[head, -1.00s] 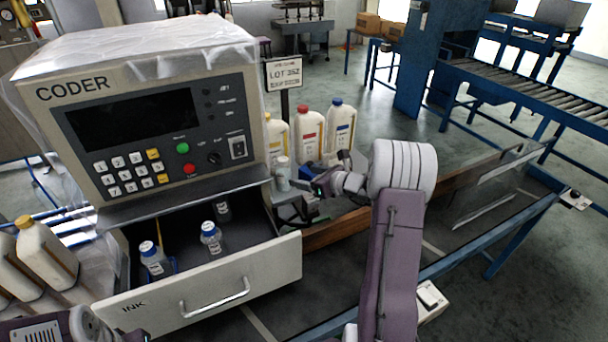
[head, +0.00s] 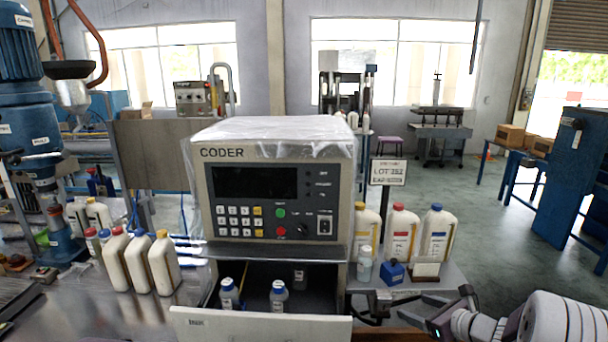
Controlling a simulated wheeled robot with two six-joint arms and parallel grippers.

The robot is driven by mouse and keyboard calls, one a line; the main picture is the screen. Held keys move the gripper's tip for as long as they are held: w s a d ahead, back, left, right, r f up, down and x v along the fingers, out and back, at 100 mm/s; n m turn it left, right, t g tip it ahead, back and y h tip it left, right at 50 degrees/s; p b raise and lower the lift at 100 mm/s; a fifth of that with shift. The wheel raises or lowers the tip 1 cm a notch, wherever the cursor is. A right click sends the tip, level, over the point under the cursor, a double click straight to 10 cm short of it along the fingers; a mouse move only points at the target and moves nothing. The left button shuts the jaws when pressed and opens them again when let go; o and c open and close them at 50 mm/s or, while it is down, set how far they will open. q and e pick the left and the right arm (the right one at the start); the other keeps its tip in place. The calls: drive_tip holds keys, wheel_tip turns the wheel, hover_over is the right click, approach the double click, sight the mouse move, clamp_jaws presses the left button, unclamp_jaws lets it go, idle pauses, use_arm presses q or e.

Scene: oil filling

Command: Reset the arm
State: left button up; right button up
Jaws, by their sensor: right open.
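My right gripper (head: 408,308) is at the lower right, its arm coming in from the right edge. It is open, and I see nothing between its fingers. It is right of the open ink drawer (head: 262,326) of the coder (head: 272,185), in front of the small shelf with bottles. My left gripper is not in view.
Several white jugs (head: 400,232) stand behind my right gripper, with a small blue container (head: 393,272) and a pale bottle (head: 364,265). More jugs (head: 138,262) stand on the left table. A lot sign (head: 388,173) stands behind the coder's right side.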

drive_tip(key=s+a+f+n+g+y, duration=0.1)
drive_tip(key=s+a+f+n+g, duration=0.1)
drive_tip(key=s+a+n+g, duration=0.35)
drive_tip(key=s+a+f+n+g, duration=0.2)
drive_tip(key=s+a+f+n, duration=0.1)
drive_tip(key=s+a+n, duration=0.4)
drive_tip(key=s+f+n+g+h, duration=0.2)
drive_tip(key=s+n+h, duration=0.3)
drive_tip(key=s+n, duration=0.7)
drive_tip(key=n, duration=0.5)
drive_tip(key=shift+s+a+g+h, duration=0.2)
drive_tip(key=shift+a+g+h, duration=0.1)
drive_tip(key=shift+g+h, duration=0.1)
